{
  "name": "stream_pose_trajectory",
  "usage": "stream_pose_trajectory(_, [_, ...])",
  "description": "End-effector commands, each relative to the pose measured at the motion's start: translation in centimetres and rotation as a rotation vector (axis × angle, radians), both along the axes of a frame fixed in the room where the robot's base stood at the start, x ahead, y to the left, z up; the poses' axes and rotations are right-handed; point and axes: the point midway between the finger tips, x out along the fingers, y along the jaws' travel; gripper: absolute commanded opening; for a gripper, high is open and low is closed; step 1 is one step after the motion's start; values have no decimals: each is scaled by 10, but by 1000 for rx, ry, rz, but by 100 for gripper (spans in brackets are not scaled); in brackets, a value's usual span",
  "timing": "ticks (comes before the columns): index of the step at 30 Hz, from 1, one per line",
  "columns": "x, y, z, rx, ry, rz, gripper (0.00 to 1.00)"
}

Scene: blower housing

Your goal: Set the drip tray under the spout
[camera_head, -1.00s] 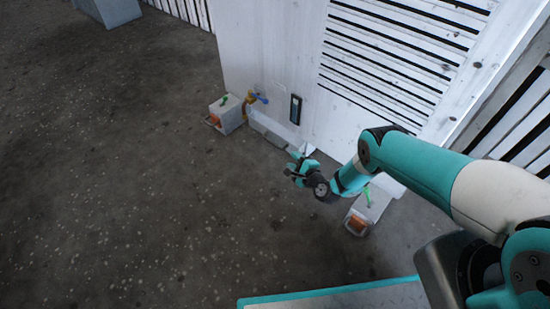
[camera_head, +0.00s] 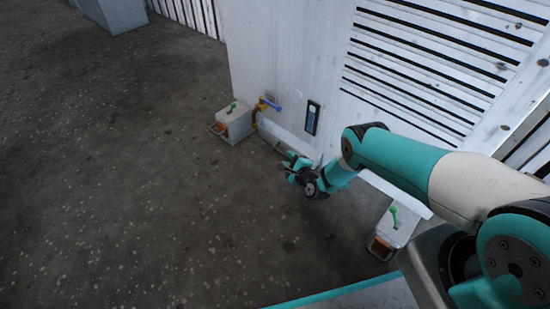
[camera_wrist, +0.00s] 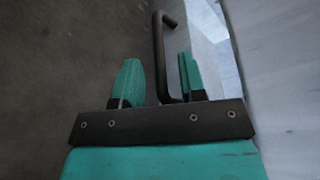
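A brass spout (camera_head: 258,112) with a blue lever (camera_head: 270,103) sticks out low on the white housing wall. My gripper (camera_head: 290,161) is low in front of the housing, to the right of and nearer than the spout. In the wrist view, my gripper (camera_wrist: 159,82) is open. A dark bracket-shaped handle (camera_wrist: 158,50) stands between its two teal fingers, nearer the right one, with a clear gap to the left finger. The handle's ends point right, towards a pale grey surface (camera_wrist: 208,45). I cannot tell whether this is the drip tray; the tray's outline does not show clearly.
The white housing (camera_head: 285,50) has louvres and a dark panel (camera_head: 312,117). A pale ledge (camera_head: 283,133) runs along its foot. The dark floor at left is open.

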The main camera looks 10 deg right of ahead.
Motion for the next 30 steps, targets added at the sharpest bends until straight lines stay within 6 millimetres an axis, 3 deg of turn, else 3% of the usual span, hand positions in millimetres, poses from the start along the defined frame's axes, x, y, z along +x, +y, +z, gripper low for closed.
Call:
stream_pose_trajectory(14, [6, 4, -3, -1, 0, 0, 38])
stream_pose_trajectory(19, [6, 4, -3, -1, -1, 1, 0])
stream_pose_trajectory(30, [12, -4, -6, 0, -1, -22, 0])
